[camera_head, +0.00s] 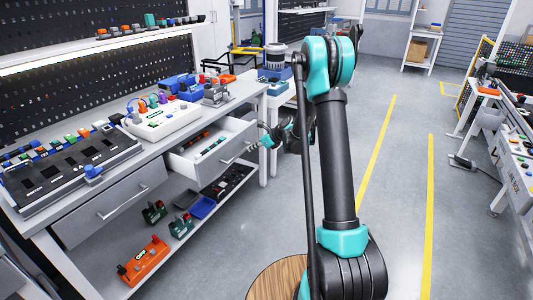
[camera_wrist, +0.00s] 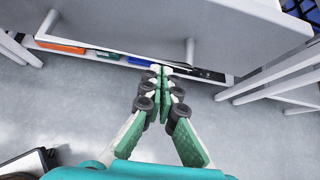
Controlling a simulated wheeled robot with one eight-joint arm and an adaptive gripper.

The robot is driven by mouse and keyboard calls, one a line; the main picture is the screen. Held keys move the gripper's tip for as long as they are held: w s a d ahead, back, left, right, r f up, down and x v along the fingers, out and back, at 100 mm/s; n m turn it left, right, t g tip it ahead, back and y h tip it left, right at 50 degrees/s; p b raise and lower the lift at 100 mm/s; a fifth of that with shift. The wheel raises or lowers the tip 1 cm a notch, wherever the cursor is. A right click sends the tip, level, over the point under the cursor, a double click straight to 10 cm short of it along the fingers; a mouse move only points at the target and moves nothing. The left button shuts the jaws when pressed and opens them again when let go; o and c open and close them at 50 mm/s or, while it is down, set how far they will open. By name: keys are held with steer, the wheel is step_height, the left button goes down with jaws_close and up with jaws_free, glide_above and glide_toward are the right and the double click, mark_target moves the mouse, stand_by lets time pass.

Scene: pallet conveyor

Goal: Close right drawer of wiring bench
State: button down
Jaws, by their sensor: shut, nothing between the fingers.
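The right drawer (camera_head: 229,160) of the wiring bench (camera_head: 170,143) is pulled part-way out, and small parts show inside it. Its grey-white front (camera_wrist: 125,22) fills the upper part of the wrist view, with the ends of its bar handle (camera_wrist: 190,50) reaching down. My gripper (camera_wrist: 164,68) has its green-padded fingers shut together with nothing between them. Its fingertips are near the right end of the handle; I cannot tell whether they touch. In the head view my gripper (camera_head: 264,140) is just right of the drawer front. The left drawer (camera_head: 108,206) looks shut.
A lower shelf (camera_head: 205,217) holds an orange tool (camera_head: 144,262), green parts and a blue tray (camera_head: 202,206). A second bench (camera_head: 287,94) stands behind my arm. A round wooden stool top (camera_head: 275,278) is near my base.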

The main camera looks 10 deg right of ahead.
steer(key=w+a, duration=0.3)
steer(key=a, duration=0.1)
steer(key=w+a, duration=0.3)
steer(key=a, duration=0.2)
steer(key=w+a, duration=0.3)
steer(key=a, duration=0.1)
steer(key=shift+w+a, duration=0.2)
steer(key=shift+w, duration=0.15)
steer(key=shift+w+a, duration=0.35)
steer(key=shift+a, duration=0.1)
steer(key=shift+r, duration=0.1)
